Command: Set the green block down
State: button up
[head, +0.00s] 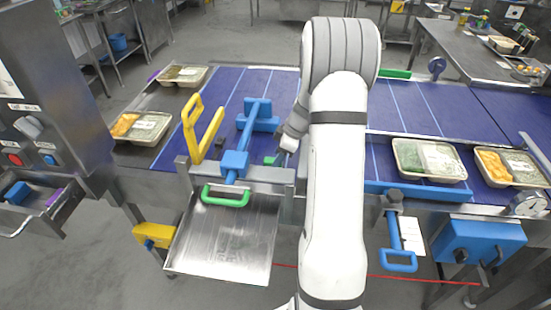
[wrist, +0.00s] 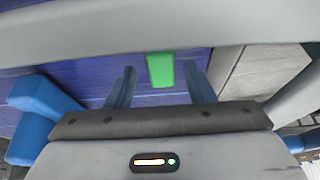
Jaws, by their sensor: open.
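The green block (wrist: 160,68) shows in the wrist view on a blue surface, between and slightly beyond my fingertips. A gap shows on both sides of it. My gripper (wrist: 160,86) is open, its two blue fingers apart and neither touching the block in this view. In the head view a small green patch, likely the block (head: 269,161), shows beside my wrist, low over the blue belt (head: 235,85). My arm hides much of that area, including the fingers.
A steel chute (head: 225,240) with a green handle (head: 225,197) stands in front of the belt. A yellow lever (head: 195,130) and blue fixture (head: 256,118) stand left of my arm. Food trays (head: 428,177) lie at right and left. Blue belt is clear behind.

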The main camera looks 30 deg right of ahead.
jog(key=b+v, duration=0.1)
jog(key=v, duration=0.9)
jog(key=s+a+r+m+h, duration=0.2)
jog(key=s+a+r+m, duration=0.35)
jog(key=s+a, duration=0.6)
jog(key=s+a+m+h, duration=0.1)
jog(key=s+a+m, duration=0.4)
jog(key=s+a, duration=0.3)
jog(key=s, duration=0.4)
jog(key=shift+s+a+r+m+h, duration=0.3)
jog(key=shift+a+r+m, duration=0.05)
jog(key=shift+a+r, duration=0.05)
jog(key=shift+c, duration=0.2)
jog(key=shift+c, duration=1.2)
